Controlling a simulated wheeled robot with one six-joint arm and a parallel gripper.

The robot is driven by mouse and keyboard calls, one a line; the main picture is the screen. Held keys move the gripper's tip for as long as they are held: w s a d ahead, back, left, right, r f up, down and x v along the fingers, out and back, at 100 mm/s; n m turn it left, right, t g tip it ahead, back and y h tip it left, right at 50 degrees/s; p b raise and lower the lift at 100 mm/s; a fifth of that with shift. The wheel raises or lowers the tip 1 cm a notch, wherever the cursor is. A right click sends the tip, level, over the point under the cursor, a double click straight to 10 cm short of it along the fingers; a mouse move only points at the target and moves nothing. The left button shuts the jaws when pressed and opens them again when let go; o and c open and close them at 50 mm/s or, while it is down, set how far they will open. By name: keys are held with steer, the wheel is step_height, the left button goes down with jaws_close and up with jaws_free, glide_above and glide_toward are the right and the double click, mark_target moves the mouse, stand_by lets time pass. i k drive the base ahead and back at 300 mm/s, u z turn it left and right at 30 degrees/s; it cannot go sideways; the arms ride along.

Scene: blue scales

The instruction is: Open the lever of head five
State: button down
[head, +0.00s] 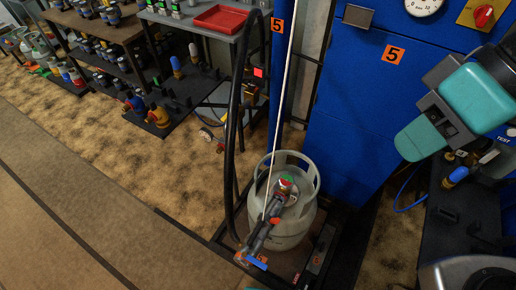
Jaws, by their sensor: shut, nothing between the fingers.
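A grey gas cylinder (292,232) stands upright on the low scale platform (318,250) in front of the blue cabinet marked 5. A dark filling head (262,232) slants from the top of the cylinder, inside its collar, down to the front left. My teal arm reaches in from the right, well apart from the head. My gripper does not show.
A black hose (232,130) arches over to the head's lower end, and a thin pale line hangs in front of the cylinder. The blue cabinet (345,140) stands behind. A dark bench (465,215) is at right. Open floor (130,190) lies to the left.

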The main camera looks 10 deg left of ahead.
mark_target(263, 266)
steer(key=u, duration=0.05)
steer(key=k, duration=0.65)
steer(key=u, duration=0.9)
steer(key=i, duration=0.4)
steer(key=z, duration=1.1)
steer(key=k, duration=0.6)
steer(key=u, duration=1.1)
